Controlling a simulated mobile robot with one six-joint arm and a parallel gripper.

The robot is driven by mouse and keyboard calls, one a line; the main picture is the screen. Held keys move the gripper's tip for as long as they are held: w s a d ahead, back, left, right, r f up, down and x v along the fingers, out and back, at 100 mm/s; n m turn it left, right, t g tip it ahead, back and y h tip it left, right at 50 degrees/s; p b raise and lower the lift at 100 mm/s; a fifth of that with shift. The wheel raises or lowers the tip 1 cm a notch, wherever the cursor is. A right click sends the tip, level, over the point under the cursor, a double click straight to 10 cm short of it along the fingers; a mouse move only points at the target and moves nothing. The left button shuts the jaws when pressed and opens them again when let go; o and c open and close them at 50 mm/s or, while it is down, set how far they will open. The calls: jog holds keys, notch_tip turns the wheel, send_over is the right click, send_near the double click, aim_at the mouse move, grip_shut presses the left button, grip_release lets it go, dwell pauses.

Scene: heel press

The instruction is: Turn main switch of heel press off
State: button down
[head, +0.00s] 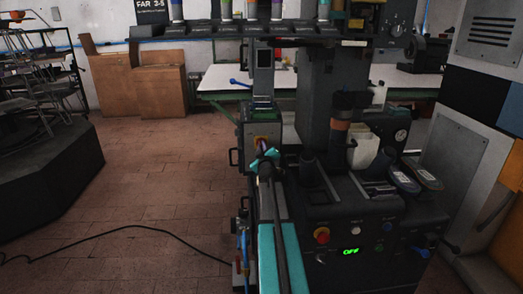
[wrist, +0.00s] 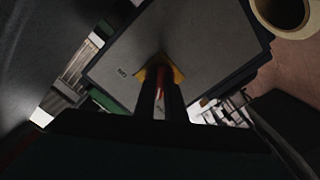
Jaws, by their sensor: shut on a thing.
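The heel press (head: 318,100) is the dark machine at centre right in the head view. Its main switch (head: 261,140) is a small yellow plate on the grey box at the machine's left side. In the wrist view, the yellow plate with a red knob (wrist: 160,78) sits on the box's grey face (wrist: 128,58). My gripper (head: 265,155) reaches this switch from the front. In the wrist view, my gripper's two dark fingers (wrist: 161,92) are shut on the red knob, which they partly hide. The knob's exact angle is hard to tell.
A green display (head: 350,251) on the front panel reads OFF, with a red knob on yellow (head: 322,235) beside it. A black cable (head: 120,232) lies on the tiled floor at left. A white table (head: 222,78) stands behind. The floor at left is mostly clear.

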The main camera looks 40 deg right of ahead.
jog(key=shift+w+r+n, duration=0.15)
jog(key=shift+r+n, duration=0.1)
jog(key=shift+n, duration=0.35)
jog(key=c, duration=1.8)
grip_release()
jog(key=shift+f, duration=0.15)
jog(key=shift+v, duration=6.95)
jog(key=shift+a, duration=0.1)
